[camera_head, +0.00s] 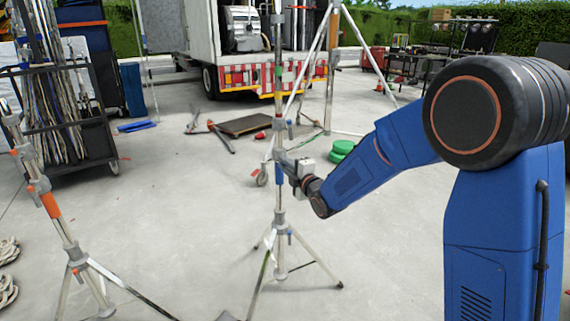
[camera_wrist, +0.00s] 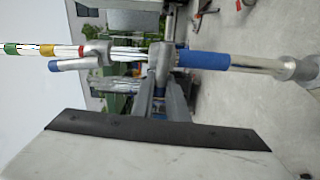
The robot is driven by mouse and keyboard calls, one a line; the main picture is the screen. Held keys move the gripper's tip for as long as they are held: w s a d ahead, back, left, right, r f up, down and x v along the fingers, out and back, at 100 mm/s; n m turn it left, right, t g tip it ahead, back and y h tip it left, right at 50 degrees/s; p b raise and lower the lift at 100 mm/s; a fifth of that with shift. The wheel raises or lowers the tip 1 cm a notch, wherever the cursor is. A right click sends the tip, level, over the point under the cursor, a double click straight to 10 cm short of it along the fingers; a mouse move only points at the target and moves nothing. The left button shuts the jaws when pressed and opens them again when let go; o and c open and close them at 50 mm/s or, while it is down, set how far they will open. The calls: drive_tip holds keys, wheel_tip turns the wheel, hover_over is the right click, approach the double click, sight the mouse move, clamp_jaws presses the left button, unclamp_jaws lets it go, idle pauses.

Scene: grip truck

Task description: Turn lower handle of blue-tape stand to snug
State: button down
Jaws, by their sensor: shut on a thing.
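The blue-tape stand (camera_head: 279,195) is upright in the middle of the head view, with a band of blue tape on its pole. In the wrist view the pole lies sideways, and the blue tape (camera_wrist: 202,60) is right of a grey collar (camera_wrist: 163,62). My gripper (camera_head: 287,160) reaches the stand from the right, just above the tape. In the wrist view its jaws (camera_wrist: 165,95) are closed at this collar, on the lower handle, which is mostly hidden between them.
Another stand with orange tape (camera_head: 50,205) is at the left, before a cart of poles (camera_head: 65,130). White tripod legs (camera_head: 335,60) rise behind my gripper. A truck (camera_head: 265,78) and green round items (camera_head: 342,150) are farther back.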

drive_tip(key=shift+f+n, duration=0.15)
drive_tip(key=shift+n, duration=0.25)
drive_tip(key=c, duration=1.7)
unclamp_jaws()
drive_tip(key=shift+c, duration=0.2)
drive_tip(key=v, duration=1.7)
drive_tip(key=shift+s, duration=0.2)
drive_tip(key=shift+d, duration=0.25)
